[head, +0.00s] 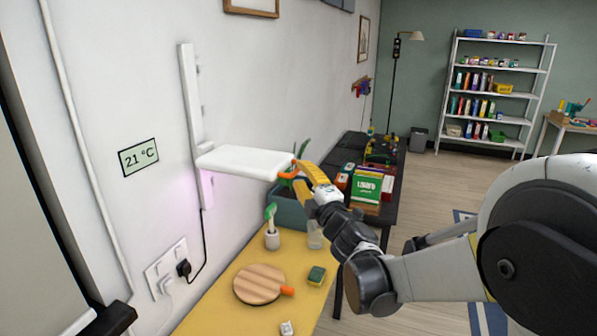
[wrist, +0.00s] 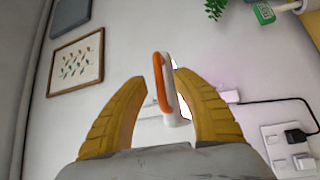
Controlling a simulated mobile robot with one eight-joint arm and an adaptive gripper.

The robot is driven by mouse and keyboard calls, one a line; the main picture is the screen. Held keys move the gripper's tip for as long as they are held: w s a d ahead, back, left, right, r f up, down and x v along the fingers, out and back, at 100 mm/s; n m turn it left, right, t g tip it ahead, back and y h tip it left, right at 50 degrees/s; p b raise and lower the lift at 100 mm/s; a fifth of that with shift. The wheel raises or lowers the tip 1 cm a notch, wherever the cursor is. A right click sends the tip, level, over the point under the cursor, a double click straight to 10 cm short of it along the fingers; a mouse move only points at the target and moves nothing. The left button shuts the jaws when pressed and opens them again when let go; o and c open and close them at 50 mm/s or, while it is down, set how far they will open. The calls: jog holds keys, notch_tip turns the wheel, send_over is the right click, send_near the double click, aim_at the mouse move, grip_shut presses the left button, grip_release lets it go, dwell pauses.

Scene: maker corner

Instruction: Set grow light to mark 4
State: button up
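The grow light (head: 245,161) is a white flat panel standing out from a white upright rail (head: 189,110) on the wall, with a pink glow below it. Small marks along the rail are too small to read. An orange handle (head: 288,174) is at the panel's front end. My gripper (head: 303,175) is at this handle. In the wrist view, the yellow fingers of my gripper (wrist: 160,78) stand apart on either side of the orange handle (wrist: 161,82). A gap shows on the left; contact on the right is unclear.
A black cord (head: 203,245) runs to a wall socket. A dark table with boxes is behind my gripper.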

aim_at(298, 169)
jog(key=shift+x, duration=1.55)
jog(key=shift+d, duration=0.1)
grip_shut()
jog(key=shift+r, duration=0.1)
